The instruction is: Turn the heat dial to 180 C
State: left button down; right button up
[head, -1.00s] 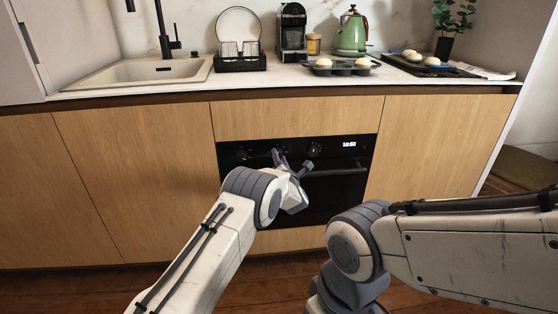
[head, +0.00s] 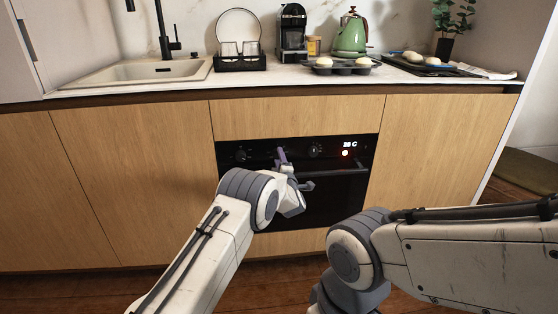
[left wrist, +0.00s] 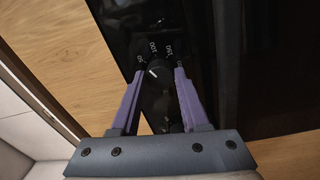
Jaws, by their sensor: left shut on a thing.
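The black oven (head: 335,195) has a row of dials along its panel. My left gripper (head: 281,155) is at the middle dial, which it mostly hides in the head view. In the left wrist view the heat dial (left wrist: 159,75), with a white pointer mark and printed numbers around it, sits between the tips of my left gripper (left wrist: 160,74). The purple fingers are shut on it. The oven display (head: 350,144) reads 26 C, with a red light under it. My right arm shows, but its gripper is out of view.
A left knob (head: 240,154) and a right knob (head: 315,151) flank the held dial. The oven handle (head: 340,172) runs just below the panel, close to my left wrist. The worktop (head: 290,77) above carries a kettle (head: 351,35) and a muffin tray (head: 342,69).

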pick_arm(q)
jog(key=m+p, duration=0.1)
jog(key=m, duration=0.7)
jog(key=m+h+p, duration=0.1)
jog(key=m+p, duration=0.1)
jog(key=m, duration=0.6)
jog(key=m+h+p, duration=0.1)
jog(key=m, duration=0.7)
jog(key=shift+s+a+f, duration=0.15)
jog(key=shift+a, duration=0.15)
jog(key=shift+c, duration=2)
grip_release()
